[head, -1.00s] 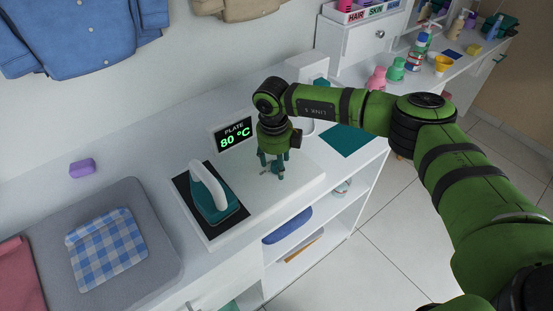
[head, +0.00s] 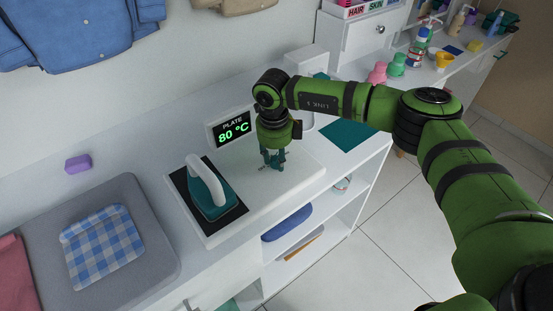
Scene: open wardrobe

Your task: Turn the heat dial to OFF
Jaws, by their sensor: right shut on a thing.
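My right gripper (head: 275,162) points down at the right part of the white iron station (head: 300,182). It is shut on the heat dial, which the fingers mostly hide, so I cannot read the dial's setting. The display (head: 231,129) behind reads PLATE 80 °C in green. A teal iron with a white handle (head: 211,192) rests on the dark plate (head: 238,212) left of the gripper. My left gripper is not in view.
A grey pad (head: 150,255) with a folded blue checked cloth (head: 102,246) lies at the left. A purple block (head: 78,163) lies near the wall. A teal mat (head: 347,135) lies right of the station. Open shelves (head: 330,215) are below the counter.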

